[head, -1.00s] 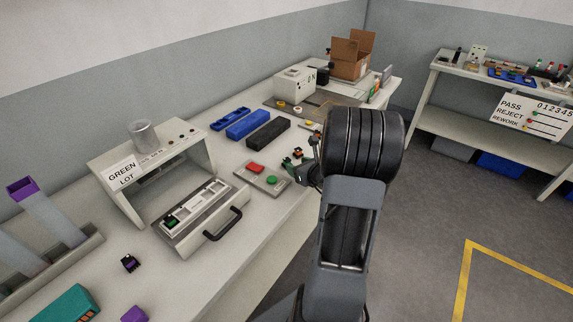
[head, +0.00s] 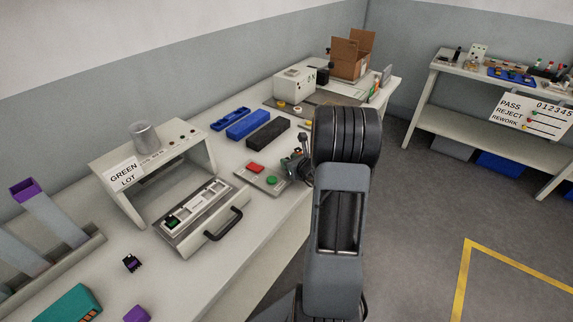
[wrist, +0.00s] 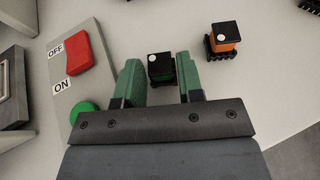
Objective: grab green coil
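The green coil (wrist: 162,72), with a black top bearing a white dot, stands on the bench in the wrist view. My gripper (wrist: 160,88) is open, with its green-padded fingers on the left and right of the coil's near side. In the head view my gripper (head: 298,168) is low over the bench's front edge, right of the green button, and hides the coil.
An orange coil (wrist: 225,42) stands to the right and beyond. A switch box (head: 262,174) with red and green buttons is close on the left. A fixture (head: 198,213) with a black handle holds a green part. A black block (head: 268,134) lies behind.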

